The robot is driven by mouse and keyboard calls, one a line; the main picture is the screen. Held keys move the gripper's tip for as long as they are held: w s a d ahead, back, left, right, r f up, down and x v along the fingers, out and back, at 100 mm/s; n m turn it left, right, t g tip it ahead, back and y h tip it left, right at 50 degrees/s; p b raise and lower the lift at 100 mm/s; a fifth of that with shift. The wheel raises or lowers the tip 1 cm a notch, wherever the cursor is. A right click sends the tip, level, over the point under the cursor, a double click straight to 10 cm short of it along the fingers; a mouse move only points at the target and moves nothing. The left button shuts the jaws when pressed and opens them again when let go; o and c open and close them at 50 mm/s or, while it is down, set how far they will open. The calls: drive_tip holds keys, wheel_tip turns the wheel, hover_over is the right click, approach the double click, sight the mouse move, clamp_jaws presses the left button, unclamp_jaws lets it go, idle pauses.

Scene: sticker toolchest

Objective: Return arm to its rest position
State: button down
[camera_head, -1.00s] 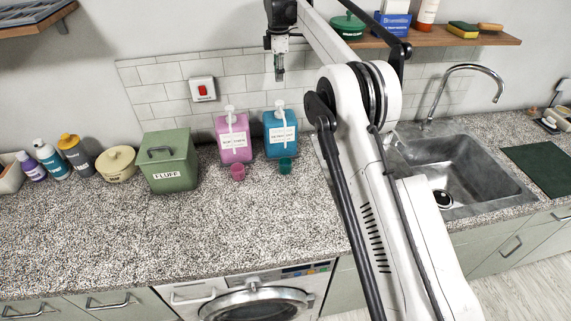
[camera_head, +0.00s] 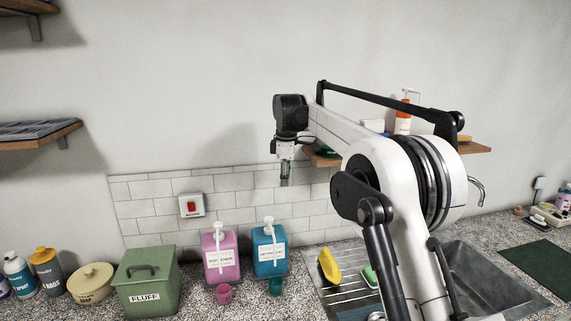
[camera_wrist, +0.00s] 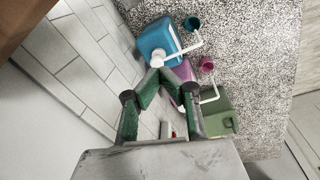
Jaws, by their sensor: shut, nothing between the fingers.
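My gripper (camera_head: 284,181) hangs fingers down in front of the tiled wall in the head view, above the dispensers and left of the wall shelf. It is shut and empty. The wrist view also shows its closed fingers (camera_wrist: 166,78), with the counter and dispensers beyond them. My white arm rises at the right of the head view and hides part of the sink and shelf.
Below stand a pink dispenser (camera_head: 221,258) and a blue dispenser (camera_head: 269,252) with small cups in front. A green FLUFF box (camera_head: 147,284) stands left of them. A wooden shelf (camera_head: 475,148) is behind my arm.

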drive_tip(key=s+d+m+t+b, duration=0.2)
drive_tip(key=s+d+m+b, duration=0.2)
drive_tip(key=s+d, duration=0.55)
drive_tip(key=s+d+m+t+b, duration=0.1)
drive_tip(key=s+d+m+b, duration=0.3)
drive_tip(key=s, duration=1.1)
drive_tip(key=s+d+f+m+t+b, duration=0.1)
drive_tip(key=s+d+f+m+b, duration=0.2)
drive_tip(key=s+f, duration=0.6)
drive_tip(key=s+d+f+m+t+b, duration=0.2)
drive_tip(key=s+f+m, duration=0.3)
drive_tip(key=s+f, duration=0.5)
drive_tip(key=s+d, duration=0.1)
drive_tip(key=s, duration=0.5)
drive_tip(key=shift+d+f+m+b, duration=0.3)
drive_tip(key=shift+d+m+b, duration=0.05)
drive_tip(key=shift+m+b, duration=0.05)
